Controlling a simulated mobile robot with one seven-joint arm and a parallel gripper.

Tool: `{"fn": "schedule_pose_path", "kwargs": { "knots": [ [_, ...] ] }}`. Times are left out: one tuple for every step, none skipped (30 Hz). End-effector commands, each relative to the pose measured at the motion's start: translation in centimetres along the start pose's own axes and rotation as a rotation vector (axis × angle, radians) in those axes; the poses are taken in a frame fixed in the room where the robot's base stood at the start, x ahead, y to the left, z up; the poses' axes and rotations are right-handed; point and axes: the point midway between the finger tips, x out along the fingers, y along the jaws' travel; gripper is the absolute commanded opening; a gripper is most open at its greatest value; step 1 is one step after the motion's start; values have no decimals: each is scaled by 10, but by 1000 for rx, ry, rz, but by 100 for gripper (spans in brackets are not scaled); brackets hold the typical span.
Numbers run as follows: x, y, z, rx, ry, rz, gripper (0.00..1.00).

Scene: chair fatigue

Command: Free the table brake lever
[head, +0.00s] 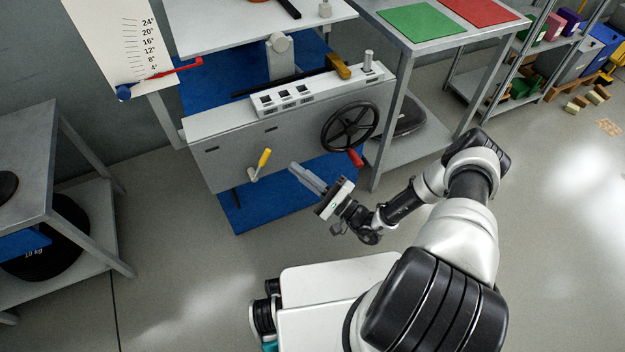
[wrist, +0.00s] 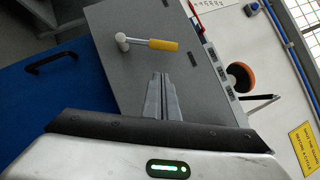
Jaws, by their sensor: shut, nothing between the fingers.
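The lever with a yellow grip (head: 264,158) sticks out from the front panel of the grey test table (head: 225,160); its grip slants up and to the right in the head view. In the wrist view the yellow grip (wrist: 164,45) lies beyond my fingertips, joined to a pale metal pivot. My gripper (head: 293,167) is shut and empty, to the right of the lever and apart from it. Its fingers are pressed together in the wrist view (wrist: 160,76). Whether this lever is the brake lever is not marked.
A black handwheel (head: 350,126) with a red handle (head: 355,158) is right of the lever on the same panel. A white block with dark switches (head: 283,97) sits above. A side table with green (head: 420,22) and red mats stands right. Floor in front is clear.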

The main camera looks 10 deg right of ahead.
Motion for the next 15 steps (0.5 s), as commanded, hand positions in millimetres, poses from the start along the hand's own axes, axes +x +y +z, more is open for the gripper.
{"fn": "schedule_pose_path", "kwargs": {
  "knots": [
    [11, 0, 1, -1, -4, 1, 0],
    [17, 0, 1, 0, -4, 0, 0],
    [25, 0, 1, 0, -3, -1, 0],
    [29, -3, 8, 2, -4, 1, 0],
    [32, -4, 12, 3, -3, 1, 0],
    [36, -3, 16, 3, -2, 1, 0],
    [38, -3, 18, 2, -1, 1, 0],
    [40, -2, 20, 2, -2, 1, 0],
    [43, -2, 23, 2, -2, 1, 0],
    [44, -2, 25, 2, -2, 1, 0],
    [46, -1, 26, 2, -2, 1, 0],
    [47, -1, 27, 1, -1, 0, 0],
    [48, -1, 28, 1, -1, 0, 0],
    [48, -1, 28, 0, -1, 0, 0],
    [49, 0, 29, 0, -1, 0, 0]
  ]
}}
